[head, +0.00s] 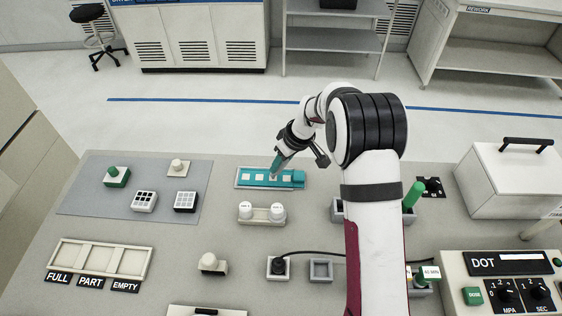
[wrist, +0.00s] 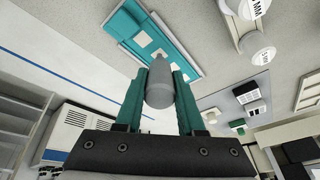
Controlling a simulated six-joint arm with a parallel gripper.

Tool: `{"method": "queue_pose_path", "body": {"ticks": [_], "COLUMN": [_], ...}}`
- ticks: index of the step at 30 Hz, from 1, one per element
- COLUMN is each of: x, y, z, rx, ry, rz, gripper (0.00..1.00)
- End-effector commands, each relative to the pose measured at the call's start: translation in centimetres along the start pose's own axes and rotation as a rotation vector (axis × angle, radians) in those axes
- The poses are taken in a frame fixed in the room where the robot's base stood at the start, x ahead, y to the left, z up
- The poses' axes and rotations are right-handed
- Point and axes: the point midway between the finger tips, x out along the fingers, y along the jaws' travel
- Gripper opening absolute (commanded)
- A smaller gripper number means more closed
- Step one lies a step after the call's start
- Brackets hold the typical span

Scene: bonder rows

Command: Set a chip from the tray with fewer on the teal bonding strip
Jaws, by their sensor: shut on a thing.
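The teal bonding strip (head: 299,179) lies on the table with pale square pads along it. It also shows at the top of the wrist view (wrist: 190,70). My gripper (head: 277,166) is shut on a grey rounded tool (wrist: 159,93) with a narrow tip. The tip points at the strip, over or near a pad; I cannot tell whether it touches or whether a chip is on it. Two small white chip trays with dark cells stand on the grey mat, a left tray (head: 144,201) and a right tray (head: 185,202). Their chips are too small to count.
A green-knobbed block (head: 117,177) and a cream-knobbed block (head: 179,168) stand behind the trays. Two white-capped jars (head: 262,212) stand in front of the strip. A FULL/PART/EMPTY rack (head: 100,260) is front left, and a DOT controller (head: 505,285) front right.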

Motion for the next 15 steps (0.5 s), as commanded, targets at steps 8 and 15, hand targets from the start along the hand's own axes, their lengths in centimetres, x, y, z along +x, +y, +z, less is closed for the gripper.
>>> {"method": "queue_pose_path", "body": {"ticks": [8, 15], "x": [0.32, 0.59], "y": [0.03, 0.05], "z": [0.11, 0.21], "rx": [0.0, 0.0], "ry": [0.0, 0.0], "rz": [0.0, 0.0], "gripper": [0.0, 0.0]}}
